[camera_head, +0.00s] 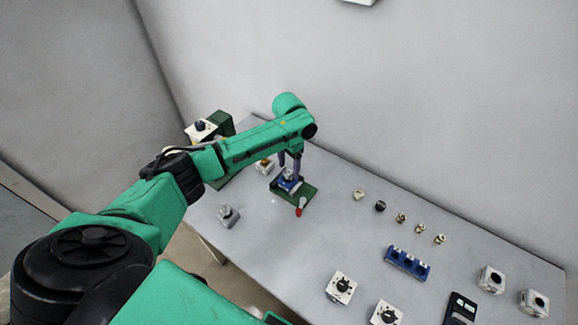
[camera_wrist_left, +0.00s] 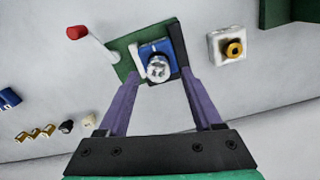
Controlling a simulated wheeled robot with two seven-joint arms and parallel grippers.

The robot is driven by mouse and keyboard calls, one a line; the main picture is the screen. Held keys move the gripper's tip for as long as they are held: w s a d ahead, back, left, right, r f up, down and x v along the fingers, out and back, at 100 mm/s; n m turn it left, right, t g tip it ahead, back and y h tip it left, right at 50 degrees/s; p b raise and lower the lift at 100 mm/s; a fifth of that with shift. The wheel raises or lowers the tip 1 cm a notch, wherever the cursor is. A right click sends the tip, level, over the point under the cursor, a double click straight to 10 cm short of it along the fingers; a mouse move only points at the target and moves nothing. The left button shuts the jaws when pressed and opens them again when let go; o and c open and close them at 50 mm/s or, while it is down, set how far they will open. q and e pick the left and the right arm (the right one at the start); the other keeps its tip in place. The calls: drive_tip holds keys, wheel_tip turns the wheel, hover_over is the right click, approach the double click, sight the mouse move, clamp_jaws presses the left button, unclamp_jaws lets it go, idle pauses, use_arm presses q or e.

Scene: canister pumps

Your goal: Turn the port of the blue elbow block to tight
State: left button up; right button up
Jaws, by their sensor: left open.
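The blue elbow block (camera_head: 287,184) sits on a green base plate (camera_head: 305,192) towards the back left of the table. In the left wrist view the blue block (camera_wrist_left: 176,47) carries a round silver port (camera_wrist_left: 158,68) facing the camera, and the green plate (camera_wrist_left: 125,68) shows beside it. My left gripper (camera_head: 289,168) points down over the block. In the left wrist view its two purple fingers (camera_wrist_left: 157,84) are open, one on each side of the port. I cannot tell whether they touch the block. My right gripper is not in view.
A red-tipped lever (camera_head: 299,209) sticks out from the green plate. A white block with a yellow port (camera_wrist_left: 233,48) stands close by. A grey fitting (camera_head: 228,216), several small fittings (camera_head: 401,218) and a blue rack (camera_head: 407,263) share the table. The table's middle is clear.

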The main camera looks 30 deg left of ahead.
use_arm(q)
drive_tip(key=shift+s+f, duration=0.1)
drive_tip(key=shift+f, duration=0.3)
drive_tip(key=shift+s+f, duration=0.1)
drive_tip(key=shift+s, duration=0.05)
clamp_jaws()
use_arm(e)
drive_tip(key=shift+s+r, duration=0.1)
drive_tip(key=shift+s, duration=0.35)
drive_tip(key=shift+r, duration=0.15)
